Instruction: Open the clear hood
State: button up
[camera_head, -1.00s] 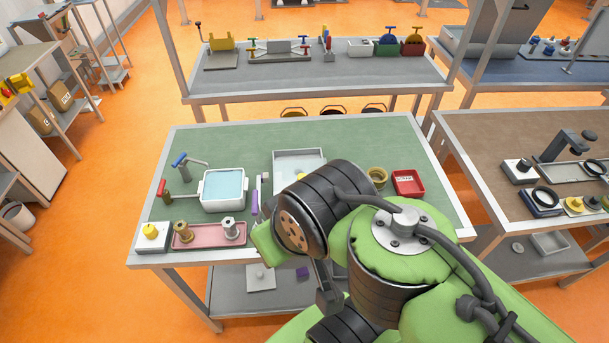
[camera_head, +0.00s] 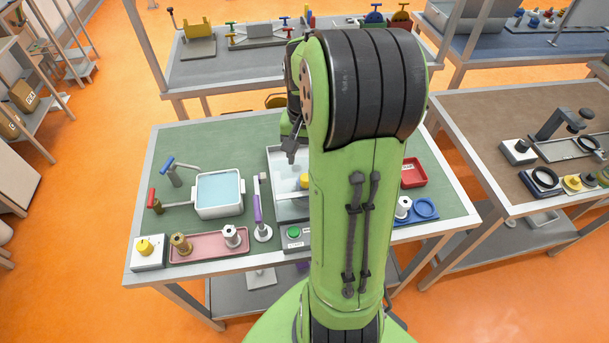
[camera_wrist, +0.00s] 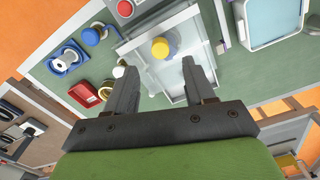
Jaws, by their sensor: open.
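The clear hood (camera_wrist: 183,75) appears to be the see-through cover on the grey station in the middle of the green bench. A yellow round part (camera_wrist: 160,47) shows at the station in the wrist view. In the head view my arm hides the station's right part, and its left part (camera_head: 275,160) and a bit of yellow (camera_head: 304,180) show. My gripper (camera_wrist: 157,67) is open and empty, its fingers apart over the station's far edge in the wrist view. It also shows in the head view (camera_head: 291,150). I cannot tell whether it touches the hood.
A basin of light blue liquid (camera_head: 219,188), a pink tray with spools (camera_head: 208,246) and a purple-handled tool (camera_head: 257,208) lie left of the station. A green button (camera_head: 294,232) is at its front. A red tray (camera_head: 414,173) and a blue holder (camera_head: 425,208) are at right.

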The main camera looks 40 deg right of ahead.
aim_at(306, 178)
notch_tip(306, 178, down, 8)
jog(key=shift+r+b, duration=0.2)
jog(key=shift+b, duration=0.2)
jog(key=shift+c, duration=0.2)
grip_shut()
